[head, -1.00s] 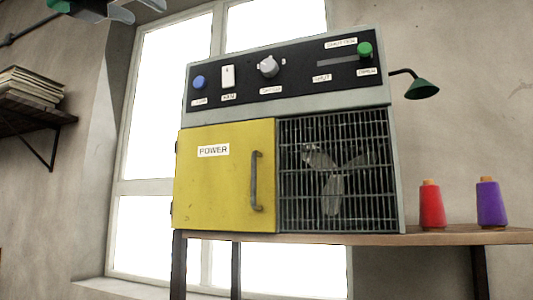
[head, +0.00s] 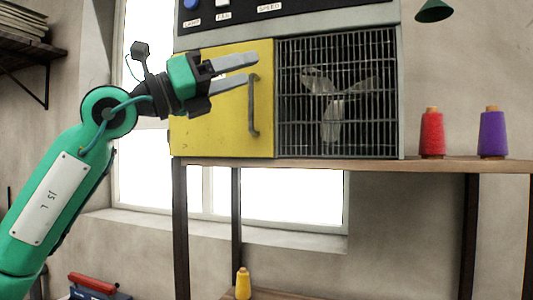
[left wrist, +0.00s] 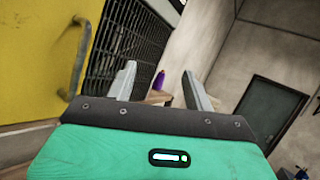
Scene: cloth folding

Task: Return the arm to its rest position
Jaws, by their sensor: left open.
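My left gripper (head: 238,72) is open and empty in the head view, in front of the yellow door (head: 205,130) of the machine. Its two grey fingers point right, toward the door's grey handle (head: 254,105); I cannot tell how far from the door they are. In the left wrist view the two fingers (left wrist: 158,88) stand apart with nothing between them in grip. The door is closed and shows at the left there too (left wrist: 40,60). My green left arm comes up from the lower left in the head view. My right gripper is not in view.
The machine's caged fan (head: 337,95) is right of the door. The machine stands on a wooden shelf (head: 430,166) with a red spool (head: 432,134) and a purple spool (head: 492,134). A yellow spool (head: 243,285) is lower down. A green lamp (head: 434,11) hangs at upper right.

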